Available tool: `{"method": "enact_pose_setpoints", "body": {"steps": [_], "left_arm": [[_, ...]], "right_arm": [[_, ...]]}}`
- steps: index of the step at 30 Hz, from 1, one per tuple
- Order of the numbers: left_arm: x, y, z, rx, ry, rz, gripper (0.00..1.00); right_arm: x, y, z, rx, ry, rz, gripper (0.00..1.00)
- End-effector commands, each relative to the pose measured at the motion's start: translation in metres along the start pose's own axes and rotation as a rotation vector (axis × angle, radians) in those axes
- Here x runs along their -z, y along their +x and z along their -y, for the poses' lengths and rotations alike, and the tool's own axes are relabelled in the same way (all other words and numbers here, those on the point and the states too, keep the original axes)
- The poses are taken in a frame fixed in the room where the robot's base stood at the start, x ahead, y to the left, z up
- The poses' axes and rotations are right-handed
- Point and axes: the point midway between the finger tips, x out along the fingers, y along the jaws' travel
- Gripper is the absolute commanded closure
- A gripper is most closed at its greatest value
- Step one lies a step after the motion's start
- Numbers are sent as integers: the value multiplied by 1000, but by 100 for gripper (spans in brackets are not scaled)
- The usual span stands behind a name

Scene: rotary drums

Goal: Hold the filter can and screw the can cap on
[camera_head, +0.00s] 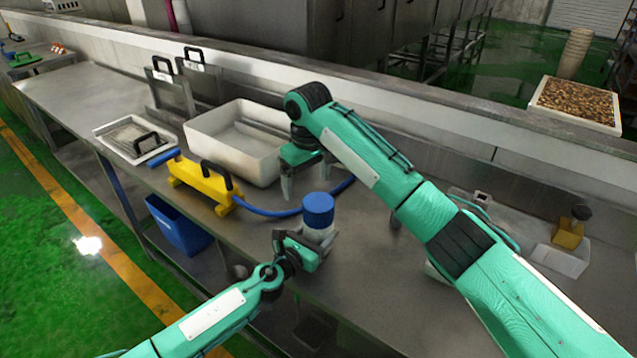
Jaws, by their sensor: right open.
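The filter can (317,234) is a pale, short cylinder upright on the steel bench, its lower part hidden by my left gripper. The blue can cap (318,209) sits on top of it; how tightly it is seated cannot be told. My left gripper (318,240) comes in low from the front left, with its fingers around the can's body. My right gripper (302,188) points down with its fingers apart, just left of and behind the cap. It is empty and not touching the cap.
A yellow block with black handles (200,181) and a blue hose lies to the left. A white bin (237,150) and a white tray (133,140) stand behind it. A white box with a yellow bottle (569,232) is at right. The bench's front edge is near the can.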

Motion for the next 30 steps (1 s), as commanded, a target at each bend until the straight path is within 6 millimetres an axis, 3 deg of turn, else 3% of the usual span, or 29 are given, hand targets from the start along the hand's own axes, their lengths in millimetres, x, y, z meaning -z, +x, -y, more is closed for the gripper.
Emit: {"method": "enact_pose_setpoints", "body": {"steps": [30], "left_arm": [[0, 0, 0, -1, 0, 0, 100]], "right_arm": [[-18, 1, -10, 54, -1750, 33, 13]]}}
